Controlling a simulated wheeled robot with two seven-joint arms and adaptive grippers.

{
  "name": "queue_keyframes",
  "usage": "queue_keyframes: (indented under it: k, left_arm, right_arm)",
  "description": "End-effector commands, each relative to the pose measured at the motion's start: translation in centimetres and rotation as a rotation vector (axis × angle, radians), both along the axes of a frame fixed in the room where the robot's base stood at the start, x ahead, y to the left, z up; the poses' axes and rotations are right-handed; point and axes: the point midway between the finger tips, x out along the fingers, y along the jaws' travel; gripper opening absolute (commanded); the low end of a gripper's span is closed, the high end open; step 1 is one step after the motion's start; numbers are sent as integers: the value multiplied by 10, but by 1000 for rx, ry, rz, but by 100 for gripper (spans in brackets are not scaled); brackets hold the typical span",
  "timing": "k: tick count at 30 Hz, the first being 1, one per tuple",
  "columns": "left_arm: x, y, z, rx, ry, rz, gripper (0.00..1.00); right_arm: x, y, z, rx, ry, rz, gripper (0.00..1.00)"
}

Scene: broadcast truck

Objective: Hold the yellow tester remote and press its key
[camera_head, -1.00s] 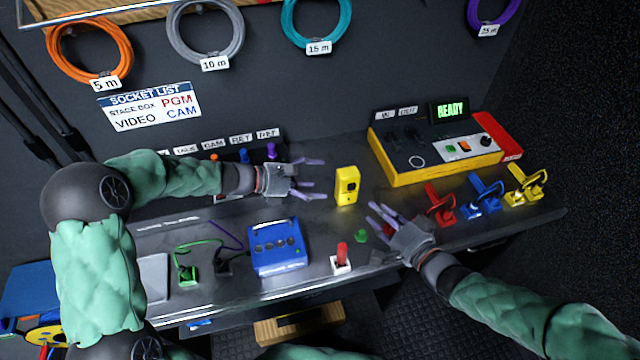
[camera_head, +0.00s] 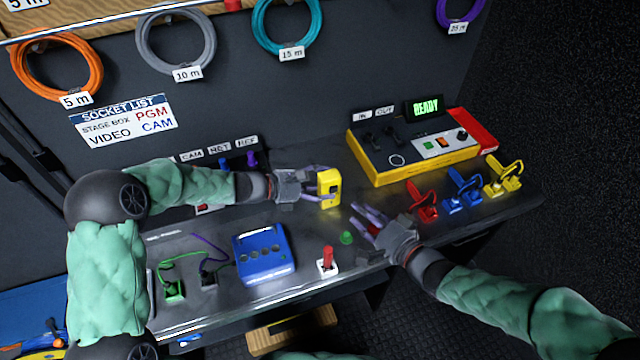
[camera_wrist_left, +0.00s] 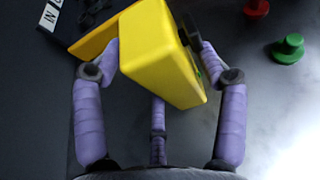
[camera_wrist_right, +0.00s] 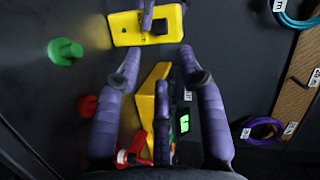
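The yellow tester remote (camera_head: 328,179) stands upright on the desk in the head view. My left gripper (camera_head: 318,186) has its fingers around it. In the left wrist view the remote (camera_wrist_left: 160,55) lies between the fingers, one at each side, apparently touching. In the right wrist view, one left-hand finger crosses the remote's face (camera_wrist_right: 125,30), beside a black square key (camera_wrist_right: 160,27). My right gripper (camera_head: 375,222) is open and empty, in front and to the right of the remote, fingers pointing toward it. Whether the remote touches the desk is unclear.
A green button (camera_head: 346,238) and a red lever (camera_head: 328,257) stand near the desk's front. A blue box (camera_head: 262,255) is at left. A yellow console (camera_head: 410,165) showing READY is behind right. Red, blue and yellow clamp-like handles (camera_head: 463,200) line the right side.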

Motion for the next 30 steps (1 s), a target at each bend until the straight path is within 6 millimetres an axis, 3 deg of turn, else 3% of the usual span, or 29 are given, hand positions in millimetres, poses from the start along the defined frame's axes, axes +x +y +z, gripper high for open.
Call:
queue_keyframes:
  k: [1,4,5,6,10,16,30]
  left_arm:
    - [0,0,0,0,0,0,48]
    - [0,0,0,0,0,0,19]
    - [0,0,0,0,0,0,14]
    - [0,0,0,0,0,0,14]
    - [0,0,0,0,0,0,14]
    - [0,0,0,0,0,0,14]
    - [0,0,0,1,0,0,14]
  right_arm:
    - [0,0,0,0,0,0,39]
    - [0,0,0,0,0,0,39]
    - [0,0,0,0,0,0,39]
    - [0,0,0,0,0,0,36]
    - [2,-1,2,6,2,-12,0]
    - [16,-13,16,58,25,-112,0]
    - [48,-61,54,308,188,-502,0]
